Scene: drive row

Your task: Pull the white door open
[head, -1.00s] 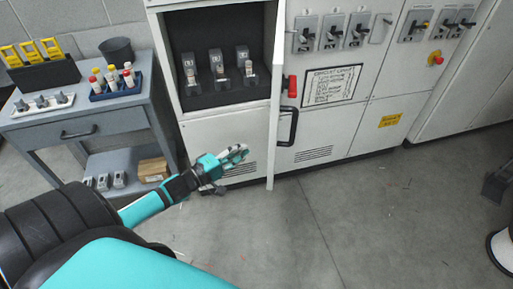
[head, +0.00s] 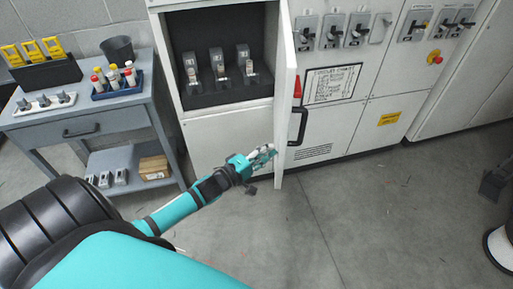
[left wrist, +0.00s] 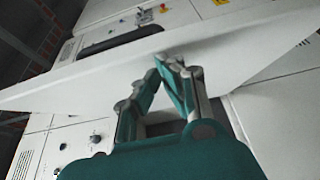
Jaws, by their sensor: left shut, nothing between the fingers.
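The white door (head: 287,80) stands open and is seen almost edge-on in the head view, sticking out from the right side of the cabinet bay. Its black handle (head: 298,126) shows on its right side. My left gripper (head: 268,153) is shut and empty, with its fingertips at the lower inner side of the door. In the left wrist view the closed fingertips (left wrist: 165,66) are at the white door panel (left wrist: 235,50), which slants across the picture; whether they touch it is hard to tell. My right gripper is in neither view.
The open bay holds several breakers (head: 220,68) on a dark shelf. A grey side table (head: 105,122) with tools and bottles stands at left. Switch cabinets (head: 372,125) stand at right, with a red part (head: 297,88) by the door. The floor in front is clear.

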